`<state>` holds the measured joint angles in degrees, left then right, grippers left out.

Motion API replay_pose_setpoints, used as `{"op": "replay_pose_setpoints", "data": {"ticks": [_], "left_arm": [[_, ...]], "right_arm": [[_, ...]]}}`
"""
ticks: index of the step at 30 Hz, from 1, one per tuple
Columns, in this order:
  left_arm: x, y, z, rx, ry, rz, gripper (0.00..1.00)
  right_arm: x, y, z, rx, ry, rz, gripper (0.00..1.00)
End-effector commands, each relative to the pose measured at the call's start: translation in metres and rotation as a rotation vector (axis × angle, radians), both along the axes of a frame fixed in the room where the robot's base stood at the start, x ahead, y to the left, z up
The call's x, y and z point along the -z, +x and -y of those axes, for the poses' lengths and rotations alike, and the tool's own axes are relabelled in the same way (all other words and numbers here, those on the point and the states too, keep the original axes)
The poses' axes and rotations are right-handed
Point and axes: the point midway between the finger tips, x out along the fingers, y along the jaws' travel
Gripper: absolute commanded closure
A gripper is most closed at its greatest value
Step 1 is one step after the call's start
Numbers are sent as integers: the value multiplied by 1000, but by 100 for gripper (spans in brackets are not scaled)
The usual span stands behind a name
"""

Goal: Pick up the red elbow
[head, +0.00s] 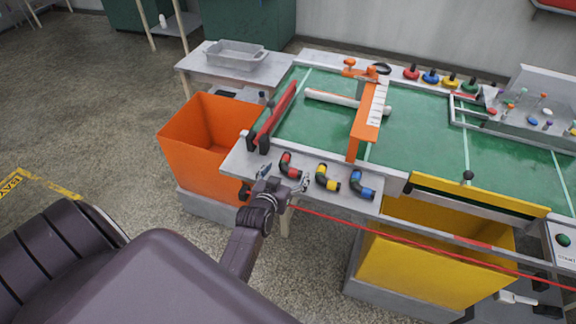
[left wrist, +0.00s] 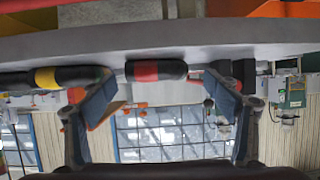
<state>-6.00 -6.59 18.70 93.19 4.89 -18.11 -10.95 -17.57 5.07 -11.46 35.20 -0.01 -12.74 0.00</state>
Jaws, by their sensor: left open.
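The red elbow (head: 290,165), a bent black pipe piece with red bands, lies on the grey front ledge of the green table. My left gripper (head: 284,178) is open at the ledge's front edge, just in front of the red elbow. In the left wrist view the red elbow (left wrist: 157,71) shows between the spread fingertips of the left gripper (left wrist: 157,82), with a gap on its left side; contact on the right side I cannot tell. My right gripper is not in view.
A yellow-banded elbow (head: 327,178) and a blue-banded elbow (head: 362,185) lie just to the right on the ledge. An orange bin (head: 195,150) stands left, a yellow bin (head: 432,262) right. A red line (head: 380,228) crosses in front of the table.

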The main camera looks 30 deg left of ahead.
Motion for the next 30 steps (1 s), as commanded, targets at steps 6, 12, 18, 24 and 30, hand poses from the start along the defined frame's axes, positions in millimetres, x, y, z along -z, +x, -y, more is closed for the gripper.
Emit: {"op": "replay_pose_setpoints", "data": {"ticks": [6,12,18,24,30], "left_arm": [[9,20,-6,0,0,0,19],[10,23,-7,-1,0,-1,19],[10,22,-6,0,0,0,30],[10,22,-6,0,0,-1,52],[10,22,-6,0,0,0,64]], "right_arm": [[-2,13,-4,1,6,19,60],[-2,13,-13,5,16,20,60],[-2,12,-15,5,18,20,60],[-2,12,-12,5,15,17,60],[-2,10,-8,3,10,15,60]]}}
